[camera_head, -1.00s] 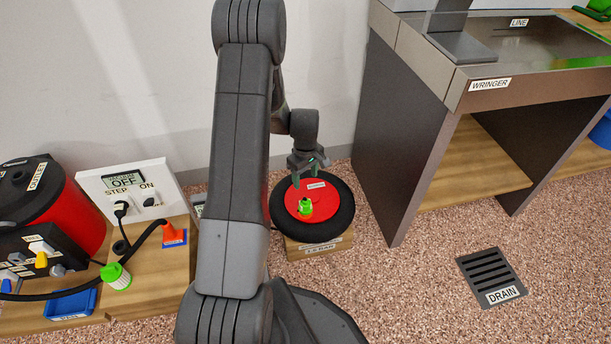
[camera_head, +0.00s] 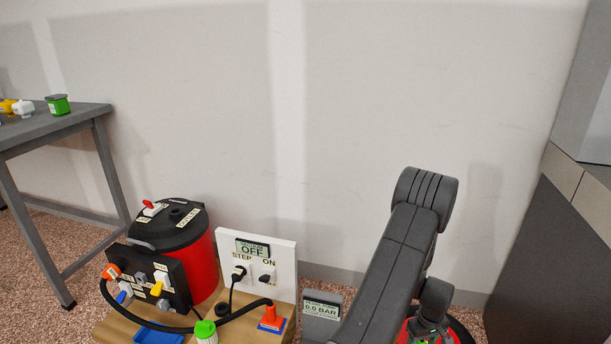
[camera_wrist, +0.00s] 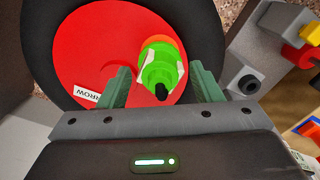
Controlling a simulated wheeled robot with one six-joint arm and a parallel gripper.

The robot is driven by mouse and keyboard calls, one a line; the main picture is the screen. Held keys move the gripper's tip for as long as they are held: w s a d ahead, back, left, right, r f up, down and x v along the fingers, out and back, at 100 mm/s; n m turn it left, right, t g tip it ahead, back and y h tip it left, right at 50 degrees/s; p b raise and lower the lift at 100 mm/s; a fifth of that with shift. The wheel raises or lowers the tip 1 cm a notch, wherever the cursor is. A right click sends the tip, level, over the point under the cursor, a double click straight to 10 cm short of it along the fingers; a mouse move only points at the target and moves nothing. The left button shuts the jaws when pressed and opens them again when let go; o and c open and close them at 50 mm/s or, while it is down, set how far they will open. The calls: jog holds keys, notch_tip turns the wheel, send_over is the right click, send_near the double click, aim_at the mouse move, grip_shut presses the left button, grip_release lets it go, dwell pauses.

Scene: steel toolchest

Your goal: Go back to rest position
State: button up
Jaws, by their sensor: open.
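My gripper (camera_wrist: 161,82) is open, its two green fingers spread on either side of a green fitting (camera_wrist: 165,67) with white sides and a dark tip. The fitting is on a red disc (camera_wrist: 75,50) with a black rim, and it shows no clear contact with either finger. In the head view my gripper (camera_head: 432,328) is low on the right, above the red disc, partly cut off by the lower edge. My arm reaches up and bends down there.
A red and black vacuum drum (camera_head: 188,250) stands at left behind a black valve panel. A white switch panel (camera_head: 283,262) reads OFF. A gauge (camera_head: 321,309) reads 0.0 BAR. A steel table (camera_head: 60,128) is far left; a dark cabinet side (camera_head: 560,250) is right.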

jog(key=shift+r+p, duration=0.2)
jog(key=shift+p, duration=0.25)
notch_tip(320, 180, up, 14)
jog(key=p, duration=0.5)
notch_tip(320, 180, down, 16)
jog(key=b, duration=0.6)
jog(key=shift+r, duration=0.25)
notch_tip(320, 180, up, 4)
jog(key=p, duration=0.3)
jog(key=shift+r, duration=0.25)
jog(key=shift+p, duration=0.6)
jog(key=shift+r+p, duration=1.6)
jog(key=shift+r, duration=0.75)
